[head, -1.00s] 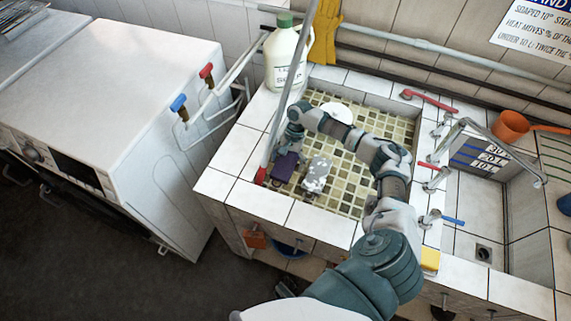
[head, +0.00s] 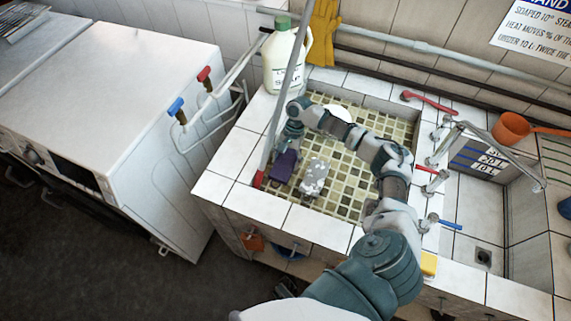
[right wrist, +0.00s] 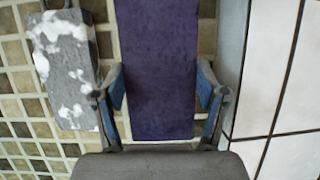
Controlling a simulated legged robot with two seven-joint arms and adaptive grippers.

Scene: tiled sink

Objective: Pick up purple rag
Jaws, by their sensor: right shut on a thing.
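The purple rag (head: 283,166) is a flat, dark purple piece in the left part of the tiled basin (head: 345,196). My right gripper (head: 288,147) reaches into the basin over the rag. In the right wrist view the rag (right wrist: 157,60) lies between the two fingers of my right gripper (right wrist: 162,92), which is shut on it. I cannot tell whether the rag is clear of the basin floor. My left gripper is not in view.
A grey soapy block (head: 315,177) lies just right of the rag. A white round thing (head: 338,112) sits at the back of the basin. A soap jug (head: 284,62) stands on the back-left rim. A slanted pole (head: 276,115) crosses the basin's left side.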

